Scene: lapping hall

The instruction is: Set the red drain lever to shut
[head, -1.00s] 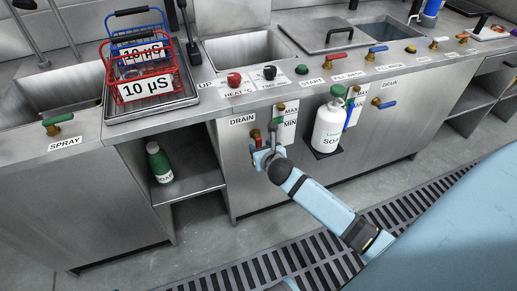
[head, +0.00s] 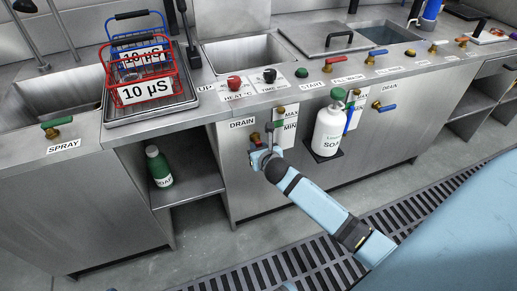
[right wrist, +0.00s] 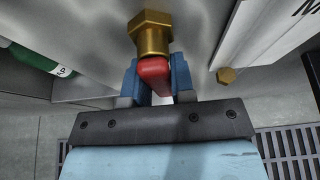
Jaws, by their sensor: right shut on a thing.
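The red drain lever (right wrist: 155,76) shows in the right wrist view between the two blue fingers of my right gripper (right wrist: 156,82). It reaches from its brass valve nut (right wrist: 151,32) toward the gripper. In the head view the brass drain valve (head: 255,137) sits on the steel front panel below the DRAIN label (head: 242,123). My right gripper (head: 261,153) is just below this valve, shut on the lever, and hides most of it. My left gripper is not in view.
A white soap bottle (head: 328,131) stands farther right. A green soap bottle (head: 159,166) is on the lower shelf at left. The floor grating is below my arm.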

